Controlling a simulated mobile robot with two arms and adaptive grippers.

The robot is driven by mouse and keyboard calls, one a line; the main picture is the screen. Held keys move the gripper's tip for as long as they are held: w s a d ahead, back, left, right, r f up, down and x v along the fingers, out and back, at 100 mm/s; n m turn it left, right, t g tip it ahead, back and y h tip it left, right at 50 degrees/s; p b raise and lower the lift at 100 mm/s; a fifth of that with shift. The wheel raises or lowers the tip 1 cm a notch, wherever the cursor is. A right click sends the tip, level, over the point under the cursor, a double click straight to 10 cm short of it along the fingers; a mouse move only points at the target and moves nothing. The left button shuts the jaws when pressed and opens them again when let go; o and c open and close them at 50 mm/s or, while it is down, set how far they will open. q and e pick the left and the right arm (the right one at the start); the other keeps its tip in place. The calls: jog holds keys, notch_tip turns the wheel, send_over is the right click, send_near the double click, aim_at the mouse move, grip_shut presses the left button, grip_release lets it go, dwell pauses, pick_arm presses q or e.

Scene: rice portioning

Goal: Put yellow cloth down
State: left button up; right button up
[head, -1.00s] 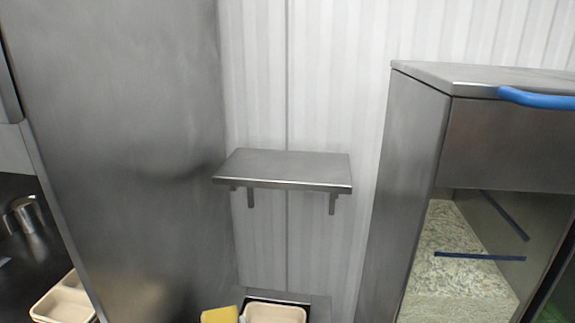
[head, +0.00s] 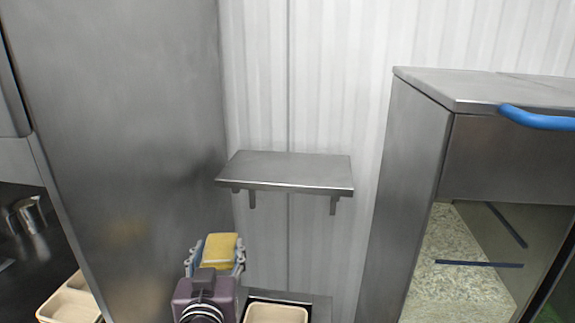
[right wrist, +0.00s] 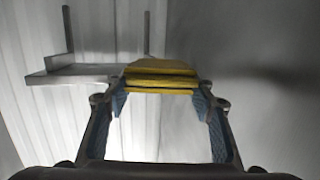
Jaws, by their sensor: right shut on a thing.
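The yellow cloth (head: 219,250) is a folded, layered pad held at the tips of my right gripper (head: 214,258). In the right wrist view the cloth (right wrist: 160,76) lies between the two fingers of the gripper (right wrist: 160,92), which are shut on it. The cloth is in the air, below and to the left of the small metal wall shelf (head: 287,170) in the head view. The shelf also shows in the right wrist view (right wrist: 90,74), bare on top. My left gripper is not in view.
A tan container (head: 275,314) sits on a metal surface below the shelf. A tall steel panel (head: 130,150) stands close on the left. A steel cabinet with a blue handle (head: 537,118) and a rice-filled window stands on the right. More tan containers (head: 70,300) are at lower left.

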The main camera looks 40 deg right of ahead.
jog(key=w+d+r+m+g+h+p, duration=0.2)
jog(key=w+d+r, duration=0.65)
jog(key=r, duration=0.35)
notch_tip(320, 180, up, 16)
jog(key=p, duration=0.3)
send_over(263, 173)
jog(key=shift+m+g+h, duration=0.3)
notch_tip(263, 173, down, 15)
jog(key=p, duration=0.2)
jog(key=shift+s+r+p, duration=0.1)
jog(key=shift+r+p, duration=0.1)
jog(key=shift+p, duration=0.2)
jog(key=shift+f+p, duration=0.35)
jog(key=shift+f, duration=2.15)
jog(key=shift+a+f, duration=0.1)
jog(key=o, duration=1)
jog(key=shift+o, duration=0.2)
